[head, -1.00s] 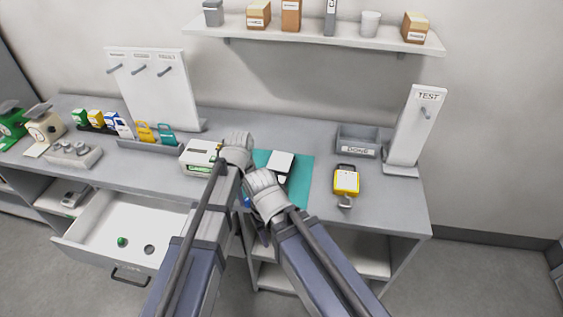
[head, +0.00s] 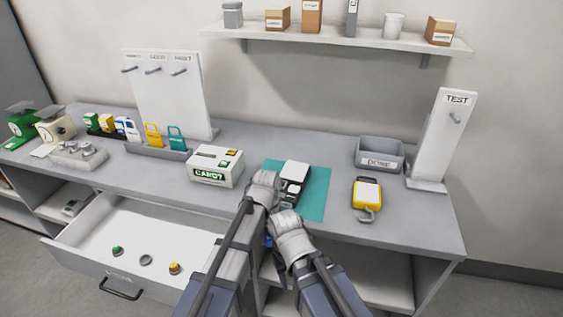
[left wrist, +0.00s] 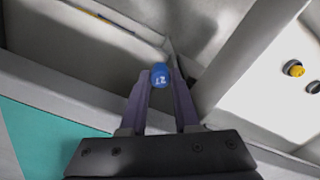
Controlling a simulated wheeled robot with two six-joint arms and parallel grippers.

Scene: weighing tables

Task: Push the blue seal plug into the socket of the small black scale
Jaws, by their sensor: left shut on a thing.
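The small black scale (head: 291,191) with a white top stands on a teal mat (head: 317,190). Its socket cannot be made out. In the left wrist view my left gripper (left wrist: 160,88) is shut on the blue seal plug (left wrist: 160,75), which has a white mark on its face. The plug is held near the table's front edge, beside the open drawer, apart from the scale. In the head view the arms largely hide the left jaws. My right gripper (head: 290,238) is near the front edge; its jaws cannot be read.
The open drawer (head: 95,238) holds a green plug (head: 117,251), a grey plug (head: 146,260) and a yellow plug (head: 175,268). A yellow device (head: 367,193) and a grey bin (head: 379,154) stand to the right.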

